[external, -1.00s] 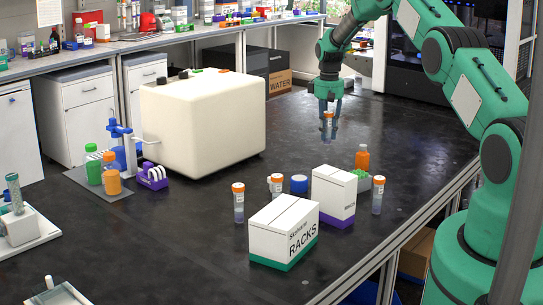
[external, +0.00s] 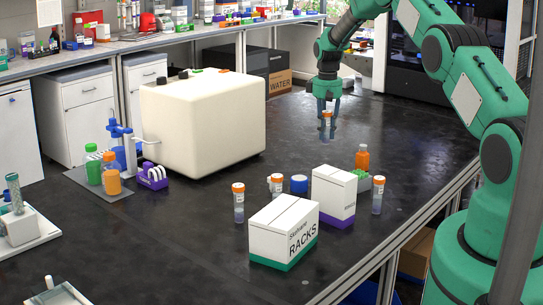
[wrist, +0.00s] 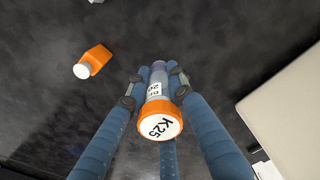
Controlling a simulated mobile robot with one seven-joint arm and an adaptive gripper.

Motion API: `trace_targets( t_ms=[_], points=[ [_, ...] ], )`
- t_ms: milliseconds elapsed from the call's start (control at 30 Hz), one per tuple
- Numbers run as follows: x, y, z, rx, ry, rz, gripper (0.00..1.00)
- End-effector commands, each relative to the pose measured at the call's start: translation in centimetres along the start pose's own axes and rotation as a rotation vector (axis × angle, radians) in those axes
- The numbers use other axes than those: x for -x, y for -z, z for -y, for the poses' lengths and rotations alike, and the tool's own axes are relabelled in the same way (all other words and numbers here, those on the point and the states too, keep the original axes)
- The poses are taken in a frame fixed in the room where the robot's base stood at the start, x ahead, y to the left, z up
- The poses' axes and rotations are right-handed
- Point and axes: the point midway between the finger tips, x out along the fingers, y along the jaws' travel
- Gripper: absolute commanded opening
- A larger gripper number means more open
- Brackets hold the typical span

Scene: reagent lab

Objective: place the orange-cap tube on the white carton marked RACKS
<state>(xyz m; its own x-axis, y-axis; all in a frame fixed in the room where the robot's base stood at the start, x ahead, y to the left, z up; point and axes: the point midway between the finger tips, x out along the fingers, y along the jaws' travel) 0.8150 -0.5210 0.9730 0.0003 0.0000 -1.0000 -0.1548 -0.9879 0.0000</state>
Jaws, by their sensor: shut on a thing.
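My gripper (external: 327,112) is shut on an orange-cap tube (external: 326,128) and holds it upright above the far part of the black bench. In the wrist view the tube (wrist: 160,110) sits between my blue fingers, and its white cap top reads K25. The white carton marked RACKS (external: 280,232) has a green base band and stands at the near right of the bench, well in front of my gripper. Its top is bare. Other orange-cap tubes stand on the bench: one left of the carton (external: 238,204), one behind it (external: 277,186) and one at the right (external: 378,196).
A white carton with a purple base (external: 334,196) stands right behind the RACKS carton. An orange bottle (external: 362,158) and a blue lid (external: 299,184) are near it. A large cream machine (external: 203,120) stands at the left. The bench between my gripper and the cartons is mostly clear.

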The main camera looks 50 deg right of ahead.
Motion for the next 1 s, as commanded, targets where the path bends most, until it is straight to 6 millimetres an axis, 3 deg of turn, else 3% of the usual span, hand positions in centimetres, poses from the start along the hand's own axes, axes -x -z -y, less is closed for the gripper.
trace_targets(
  t_ms=[167,467,1000],
  points=[
    [0.8,-0.4,2.2,-0.002,0.000,0.000,0.11],
    [2.4,-2.1,8.3,-0.010,0.000,0.000,0.11],
    [5.0,-8.1,19.4,-0.031,0.000,0.001,0.11]
  ],
)
